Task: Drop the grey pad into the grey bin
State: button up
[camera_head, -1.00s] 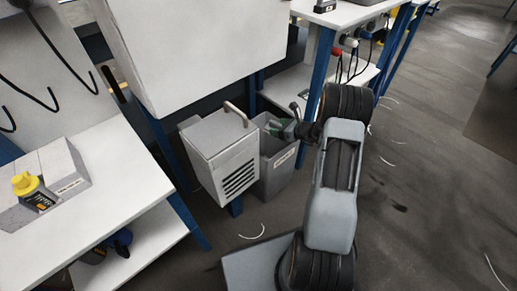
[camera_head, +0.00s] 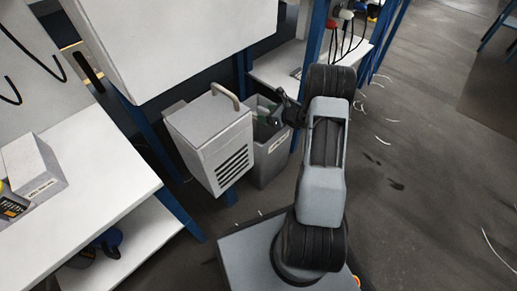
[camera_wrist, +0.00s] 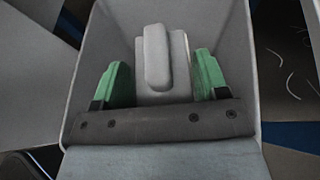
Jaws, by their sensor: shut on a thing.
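The grey bin (camera_head: 268,165) stands on the floor in the head view, beside a light-grey vented box. My gripper (camera_head: 268,113) is at the bin's open top, partly hidden by the bin and my arm. In the wrist view the bin's wall (camera_wrist: 92,45) surrounds my green-tipped gripper (camera_wrist: 160,80). The grey pad (camera_wrist: 157,58), a block with a raised lighter ridge, is between the two fingers, and the gripper is shut on it. The pad cannot be made out in the head view. Its height above the bin's floor is unclear.
The vented box (camera_head: 210,140) with a handle stands close left of the bin. Blue table legs (camera_head: 312,60) rise behind it. A white workbench (camera_head: 80,190) with a lower shelf is at left. The floor at right (camera_head: 430,150) is open, with thin white scraps.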

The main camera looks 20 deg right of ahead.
jog(key=shift+f, duration=0.1)
jog(key=o, duration=1.1)
jog(key=p+v, duration=0.5)
jog(key=v, duration=0.8)
jog(key=shift+s+d, duration=0.25)
jog(key=shift+s, duration=0.05)
